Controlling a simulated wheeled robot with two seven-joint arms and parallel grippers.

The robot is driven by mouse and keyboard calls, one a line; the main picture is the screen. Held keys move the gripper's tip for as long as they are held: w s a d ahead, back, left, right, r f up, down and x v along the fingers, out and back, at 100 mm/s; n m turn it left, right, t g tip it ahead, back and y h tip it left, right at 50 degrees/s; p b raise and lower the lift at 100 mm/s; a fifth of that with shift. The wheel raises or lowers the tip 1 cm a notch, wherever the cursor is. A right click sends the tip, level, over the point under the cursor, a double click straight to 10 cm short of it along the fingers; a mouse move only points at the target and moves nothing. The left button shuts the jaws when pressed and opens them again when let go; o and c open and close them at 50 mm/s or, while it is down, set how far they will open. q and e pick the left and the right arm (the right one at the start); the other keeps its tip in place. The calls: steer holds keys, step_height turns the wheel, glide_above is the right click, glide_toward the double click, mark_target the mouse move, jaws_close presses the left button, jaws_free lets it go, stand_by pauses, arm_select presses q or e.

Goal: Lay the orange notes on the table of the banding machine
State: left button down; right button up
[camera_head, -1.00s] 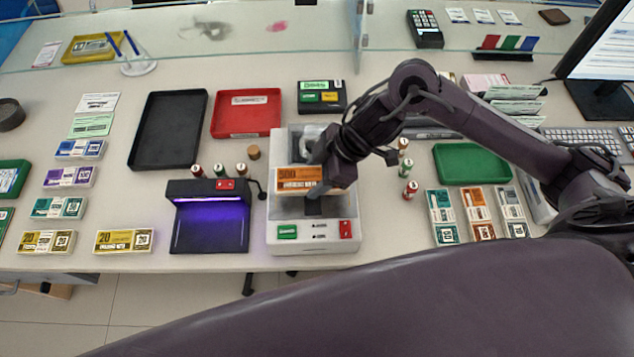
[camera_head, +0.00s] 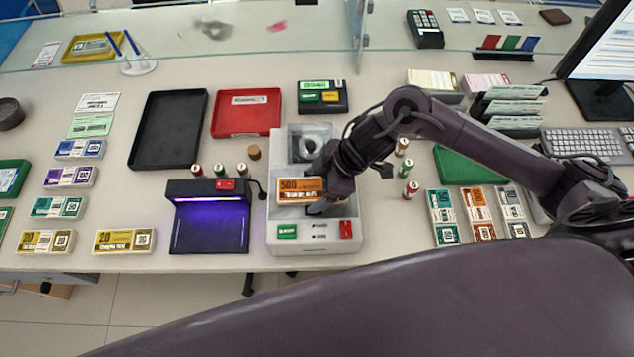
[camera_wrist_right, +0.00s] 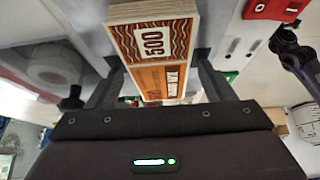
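The orange notes (camera_head: 297,190) are a banded bundle marked 500, over the front part of the white banding machine (camera_head: 283,249). My right gripper (camera_head: 322,197) reaches in from the right and is shut on the bundle. In the right wrist view the orange notes (camera_wrist_right: 155,45) sit between the two fingers of the right gripper (camera_wrist_right: 158,62). The bundle is at or just above the machine's grey table; I cannot tell whether it touches. The gripper hides part of the table.
A lamp unit with purple light (camera_head: 209,240) stands just left of the machine. Small stamps (camera_head: 220,170) stand behind it, and more (camera_head: 410,190) to the machine's right. A red tray (camera_head: 246,126), a black tray (camera_head: 147,158) and a green tray (camera_head: 455,165) lie around. Other note bundles (camera_head: 480,230) lie at right.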

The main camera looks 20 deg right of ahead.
steer(key=shift+r, duration=0.2)
steer(key=v, duration=1.2)
